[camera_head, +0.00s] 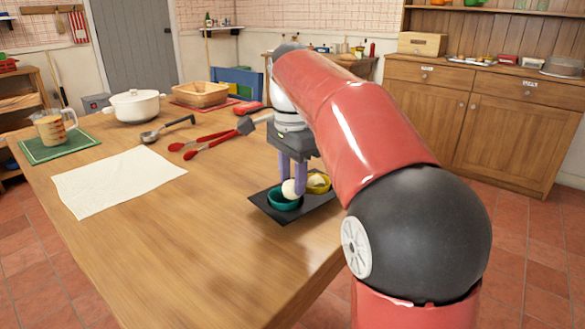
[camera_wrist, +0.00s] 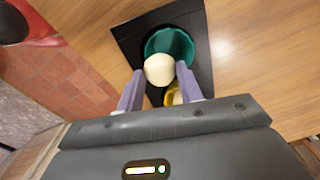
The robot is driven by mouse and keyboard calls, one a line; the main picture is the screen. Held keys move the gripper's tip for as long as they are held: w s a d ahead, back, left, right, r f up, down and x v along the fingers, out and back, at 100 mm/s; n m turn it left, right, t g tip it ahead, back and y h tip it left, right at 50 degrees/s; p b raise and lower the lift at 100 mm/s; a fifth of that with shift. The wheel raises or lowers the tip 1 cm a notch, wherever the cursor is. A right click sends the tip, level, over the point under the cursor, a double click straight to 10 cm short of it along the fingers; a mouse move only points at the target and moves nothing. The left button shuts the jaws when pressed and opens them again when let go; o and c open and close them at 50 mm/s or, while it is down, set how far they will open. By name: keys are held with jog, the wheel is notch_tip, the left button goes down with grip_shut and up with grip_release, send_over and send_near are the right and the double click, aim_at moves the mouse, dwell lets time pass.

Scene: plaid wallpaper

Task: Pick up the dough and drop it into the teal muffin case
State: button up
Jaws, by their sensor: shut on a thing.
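The dough (camera_head: 289,188) is a pale round ball held between the purple fingers of my gripper (camera_head: 293,176). In the wrist view the dough (camera_wrist: 159,69) sits between the fingertips of my gripper (camera_wrist: 160,88) and overlaps the near edge of the teal muffin case (camera_wrist: 176,43). The teal muffin case (camera_head: 283,202) is a round cup on a black tray (camera_head: 262,208); the dough is at its upper edge in the head view. I cannot tell whether the dough touches the case. The inside of the case is partly hidden by the dough.
A yellow muffin case (camera_head: 319,182) stands beside the teal one on the tray, with something pale in it. The table's front left is clear.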

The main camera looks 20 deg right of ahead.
jog(key=shift+f, duration=0.15)
jog(key=o, duration=1.1)
jog(key=shift+c, duration=0.2)
notch_tip(320, 180, up, 8)
jog(key=shift+f+p, duration=0.1)
jog(key=shift+p, duration=0.7)
